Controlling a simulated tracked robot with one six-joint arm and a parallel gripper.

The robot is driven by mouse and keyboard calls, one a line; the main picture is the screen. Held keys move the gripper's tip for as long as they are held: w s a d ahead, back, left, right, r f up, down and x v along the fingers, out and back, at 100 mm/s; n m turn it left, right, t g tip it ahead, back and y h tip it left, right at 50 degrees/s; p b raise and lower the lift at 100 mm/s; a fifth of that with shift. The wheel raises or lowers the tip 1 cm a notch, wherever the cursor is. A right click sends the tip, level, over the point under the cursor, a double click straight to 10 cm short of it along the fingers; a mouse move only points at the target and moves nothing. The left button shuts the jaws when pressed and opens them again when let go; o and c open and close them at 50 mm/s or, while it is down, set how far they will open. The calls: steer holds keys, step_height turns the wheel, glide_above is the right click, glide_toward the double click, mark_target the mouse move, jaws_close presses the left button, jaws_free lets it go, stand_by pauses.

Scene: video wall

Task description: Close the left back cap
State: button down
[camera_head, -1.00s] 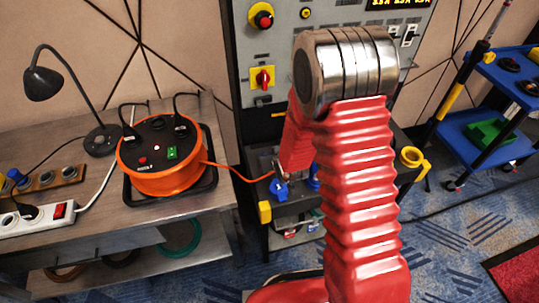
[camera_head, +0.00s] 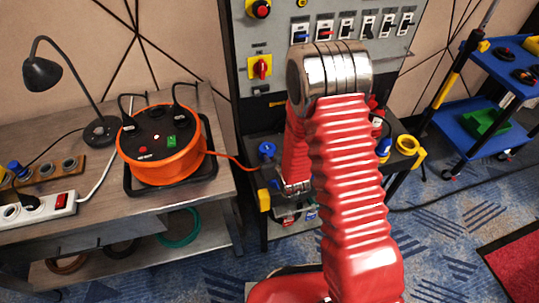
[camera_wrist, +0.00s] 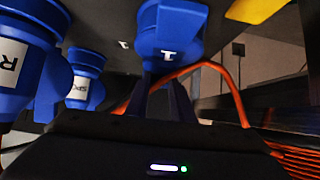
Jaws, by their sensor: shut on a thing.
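A blue cap (camera_wrist: 172,32) with a white label stands in the upper middle of the wrist view. My gripper's (camera_wrist: 178,88) two dark fingers reach up to its lower side and are shut on it; the exact contact is hard to see. Another blue socket or cap (camera_wrist: 24,68) labelled R is at the left, with a smaller blue one (camera_wrist: 86,80) beside it. In the head view a blue cap (camera_head: 267,149) shows left of my red arm, at the bench under the panel. My fingertips are hidden there.
An orange cable (camera_wrist: 222,75) arches close behind my fingers. It runs from the orange cable reel (camera_head: 160,160) on the left table (camera_head: 70,215). The switch panel (camera_head: 285,75) rises behind. A yellow ring (camera_head: 408,146) is right of the arm, and a blue cart (camera_head: 470,130) stands farther right.

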steer(key=shift+s+f, duration=0.4)
steer(key=shift+f, duration=0.25)
steer(key=c, duration=1.8)
jaws_free()
steer(key=shift+c, duration=0.2)
steer(key=o, duration=0.3)
steer(key=shift+w+r, duration=0.15)
steer(key=shift+r, duration=0.1)
